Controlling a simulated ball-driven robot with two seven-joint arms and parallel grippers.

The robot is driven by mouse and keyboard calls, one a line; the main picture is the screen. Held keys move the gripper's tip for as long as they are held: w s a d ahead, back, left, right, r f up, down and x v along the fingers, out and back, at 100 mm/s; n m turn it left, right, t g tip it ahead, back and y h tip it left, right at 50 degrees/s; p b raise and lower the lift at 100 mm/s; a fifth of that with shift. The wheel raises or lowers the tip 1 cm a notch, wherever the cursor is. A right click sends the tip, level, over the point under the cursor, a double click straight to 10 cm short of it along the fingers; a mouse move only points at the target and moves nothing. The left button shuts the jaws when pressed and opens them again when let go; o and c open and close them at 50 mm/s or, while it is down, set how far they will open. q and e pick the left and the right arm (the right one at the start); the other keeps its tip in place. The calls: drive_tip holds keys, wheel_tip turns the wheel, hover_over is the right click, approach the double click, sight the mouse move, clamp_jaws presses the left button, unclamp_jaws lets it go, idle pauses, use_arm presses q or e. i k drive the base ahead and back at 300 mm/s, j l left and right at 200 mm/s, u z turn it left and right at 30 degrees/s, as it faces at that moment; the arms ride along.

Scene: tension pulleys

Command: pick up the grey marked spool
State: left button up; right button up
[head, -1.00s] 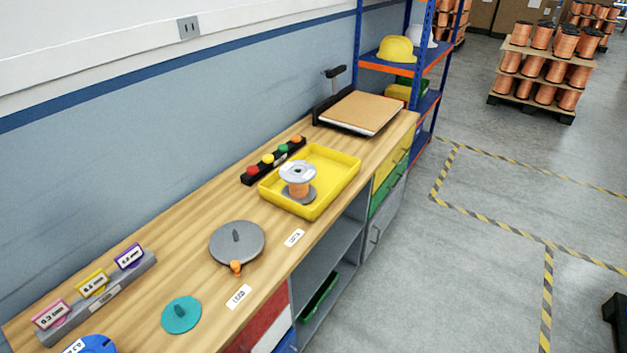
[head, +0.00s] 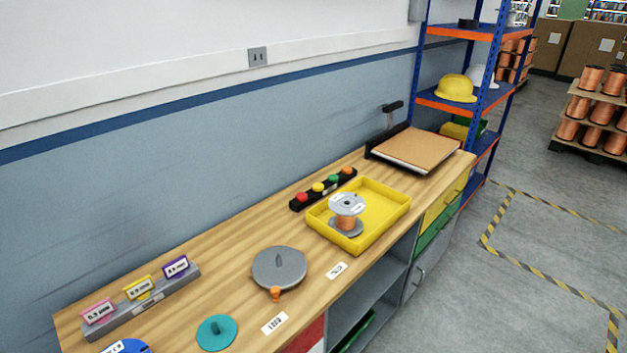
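A grey spool with a marked top flange and copper-coloured wire (head: 346,204) stands upright in the yellow tray (head: 386,222) on the wooden workbench. Small white marks show on its top flange. Its lower flange rests on the tray floor, near the tray's left end. Neither of my grippers is in view.
A blue-orange shelf (head: 470,105) stands behind.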

sight(346, 206)
drive_tip(key=i+l+u, duration=0.15)
drive_tip(key=u, duration=0.2)
drive_tip(key=i+l+u, duration=0.1)
drive_tip(key=l+u, duration=0.25)
drive_tip(key=i+l+u, duration=0.1)
drive_tip(key=l+u, duration=0.25)
